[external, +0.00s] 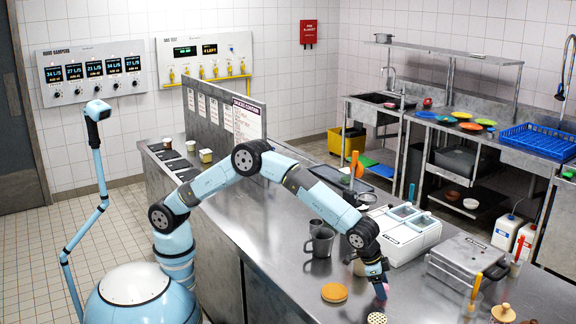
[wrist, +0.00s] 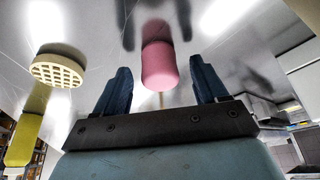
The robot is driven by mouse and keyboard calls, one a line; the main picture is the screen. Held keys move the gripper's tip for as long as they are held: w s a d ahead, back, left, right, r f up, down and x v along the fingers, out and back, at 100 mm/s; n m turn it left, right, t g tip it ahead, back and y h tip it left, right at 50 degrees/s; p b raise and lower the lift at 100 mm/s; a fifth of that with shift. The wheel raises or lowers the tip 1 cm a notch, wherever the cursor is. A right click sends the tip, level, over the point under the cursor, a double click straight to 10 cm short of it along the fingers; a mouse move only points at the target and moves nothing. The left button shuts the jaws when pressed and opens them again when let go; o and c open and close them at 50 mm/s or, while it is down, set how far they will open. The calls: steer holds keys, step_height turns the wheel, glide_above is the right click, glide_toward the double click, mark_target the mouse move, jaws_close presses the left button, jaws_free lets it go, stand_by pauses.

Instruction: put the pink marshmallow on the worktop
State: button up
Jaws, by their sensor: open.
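The pink marshmallow (wrist: 159,66) shows in the wrist view between the two dark blue fingers of my gripper (wrist: 160,64), with clear gaps on both sides. A thin pale stick shows at its near end. Its pink reflection on the shiny steel worktop (wrist: 225,45) joins its far end, so it is at or very close to the surface; I cannot tell if it touches. In the external view my gripper (external: 379,281) points down over the worktop (external: 290,250), and the marshmallow (external: 381,291) shows at its fingertips, partly hidden. My gripper is open.
A round brown item (external: 334,292) lies left of my gripper, and a cream perforated disc (external: 377,318) lies in front. A white lidded container (external: 404,232) and a metal press (external: 467,262) stand to the right.

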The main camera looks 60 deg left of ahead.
mark_target(386, 286)
steer(key=shift+c, duration=0.4)
steer(key=c, duration=0.7)
step_height(386, 286, up, 4)
steer(key=shift+f, duration=0.2)
steer(key=s+a+r, duration=0.2)
steer(key=a+r, duration=0.1)
steer(key=s+a+r, duration=0.3)
steer(key=a, duration=0.1)
steer(key=s+a+r, duration=0.3)
steer(key=a, duration=0.1)
steer(key=shift+s+r, duration=0.25)
